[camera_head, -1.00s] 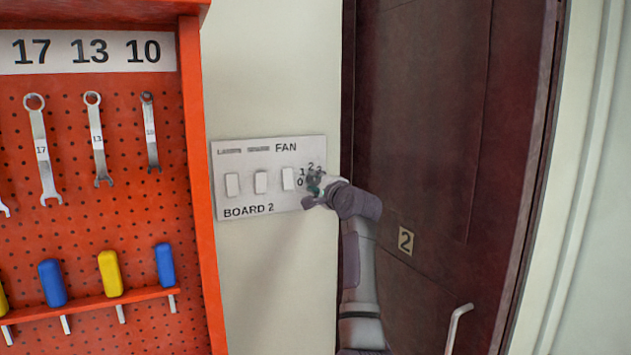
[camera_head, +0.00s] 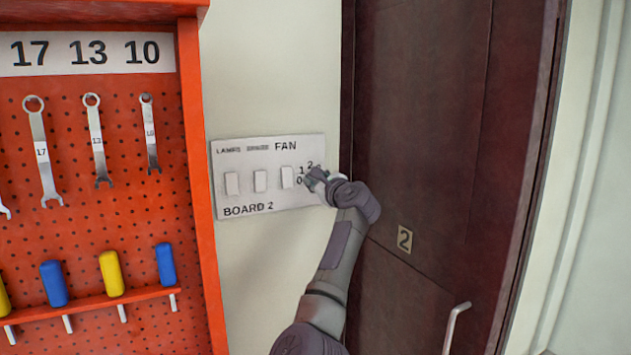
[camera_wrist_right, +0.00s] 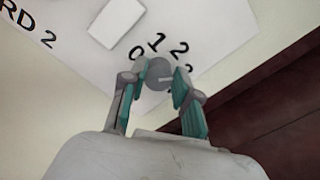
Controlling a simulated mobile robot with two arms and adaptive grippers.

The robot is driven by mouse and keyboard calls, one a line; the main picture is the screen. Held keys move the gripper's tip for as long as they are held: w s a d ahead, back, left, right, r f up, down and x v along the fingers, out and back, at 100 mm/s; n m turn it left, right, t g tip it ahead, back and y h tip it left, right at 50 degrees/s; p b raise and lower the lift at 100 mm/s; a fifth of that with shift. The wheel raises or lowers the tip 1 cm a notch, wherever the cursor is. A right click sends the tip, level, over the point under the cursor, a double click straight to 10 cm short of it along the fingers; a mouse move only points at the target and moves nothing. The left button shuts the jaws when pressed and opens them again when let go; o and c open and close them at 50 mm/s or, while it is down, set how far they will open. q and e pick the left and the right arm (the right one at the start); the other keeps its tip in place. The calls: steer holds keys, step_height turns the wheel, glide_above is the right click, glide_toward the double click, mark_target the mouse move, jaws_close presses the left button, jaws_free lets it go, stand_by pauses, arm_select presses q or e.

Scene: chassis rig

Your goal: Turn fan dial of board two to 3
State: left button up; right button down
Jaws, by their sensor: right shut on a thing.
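Board two (camera_head: 240,200) is a white wall panel labelled "BOARD 2", with several white rocker switches and the word FAN at its upper right. In the head view my right gripper (camera_head: 318,182) covers the dial and the 3. My left gripper is not in view.
An orange pegboard cabinet (camera_head: 205,200) with wrenches and blue and yellow handled tools stands left of the board. A dark red door (camera_head: 430,130) with a "2" plate and a handle (camera_head: 455,325) is to the right. Bare wall lies below the board.

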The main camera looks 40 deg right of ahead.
steer(key=shift+f+m, duration=0.2)
steer(key=shift+m, duration=1)
steer(key=c, duration=0.8)
jaws_free()
steer(key=shift+c, duration=0.2)
steer(key=v, duration=1.2)
steer(key=shift+d+r, duration=0.1)
steer(key=shift+r, duration=0.05)
